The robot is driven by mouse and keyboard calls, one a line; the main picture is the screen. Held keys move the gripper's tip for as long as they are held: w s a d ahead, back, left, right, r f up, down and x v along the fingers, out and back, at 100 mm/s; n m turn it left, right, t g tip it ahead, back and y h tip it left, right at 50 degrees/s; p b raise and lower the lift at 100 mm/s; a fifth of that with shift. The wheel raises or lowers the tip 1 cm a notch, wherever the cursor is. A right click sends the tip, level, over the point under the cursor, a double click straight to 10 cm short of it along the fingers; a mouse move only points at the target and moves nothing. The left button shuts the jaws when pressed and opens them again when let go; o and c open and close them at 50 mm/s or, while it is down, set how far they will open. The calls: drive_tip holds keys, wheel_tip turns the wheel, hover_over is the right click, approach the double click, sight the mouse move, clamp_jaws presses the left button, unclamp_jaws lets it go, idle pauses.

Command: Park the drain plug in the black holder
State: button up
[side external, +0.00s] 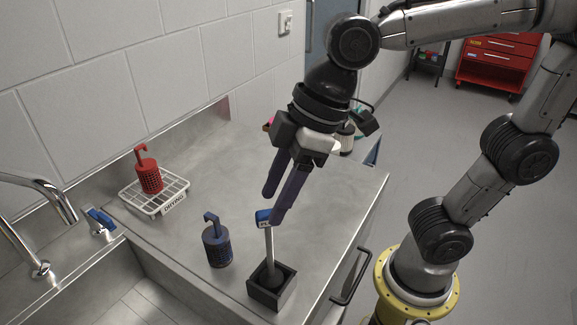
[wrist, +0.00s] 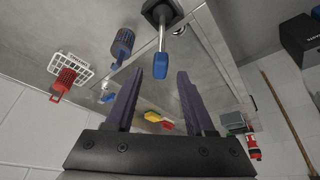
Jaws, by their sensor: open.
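The drain plug appears to be the upright piece with a metal rod (side external: 269,243) and blue handle (side external: 263,217). Its lower end stands inside the square black holder (side external: 272,296) on the counter. My gripper (side external: 272,207) is open, pointing down, with its dark purple fingertips close to the blue handle. In the wrist view, the blue handle (wrist: 160,68) shows between the two open fingertips (wrist: 160,74), with the rod running up to the black holder (wrist: 161,10). Nothing is gripped. I cannot tell whether a finger touches the handle.
A dark blue basket with a hook (side external: 216,245) stands left of the holder. A red basket (side external: 149,176) sits on the white drying rack (side external: 154,207) farther left. The sink basin (side external: 130,290) and faucet (side external: 40,195) are at lower left. The counter behind the blue basket is clear.

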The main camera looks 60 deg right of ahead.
drive_tip(key=v, duration=0.5)
drive_tip(key=s+d+f+m+t+h, duration=0.1)
drive_tip(key=s+d+f+m, duration=0.1)
drive_tip(key=d+f+m, duration=0.2)
drive_tip(key=s+d+f+m+t+h, duration=0.1)
drive_tip(key=d+f+m, duration=0.3)
drive_tip(key=d, duration=0.7)
drive_tip(key=shift+s+f+m+h, duration=0.25)
drive_tip(key=shift+s+m+h, duration=0.3)
drive_tip(key=shift+s, duration=0.3)
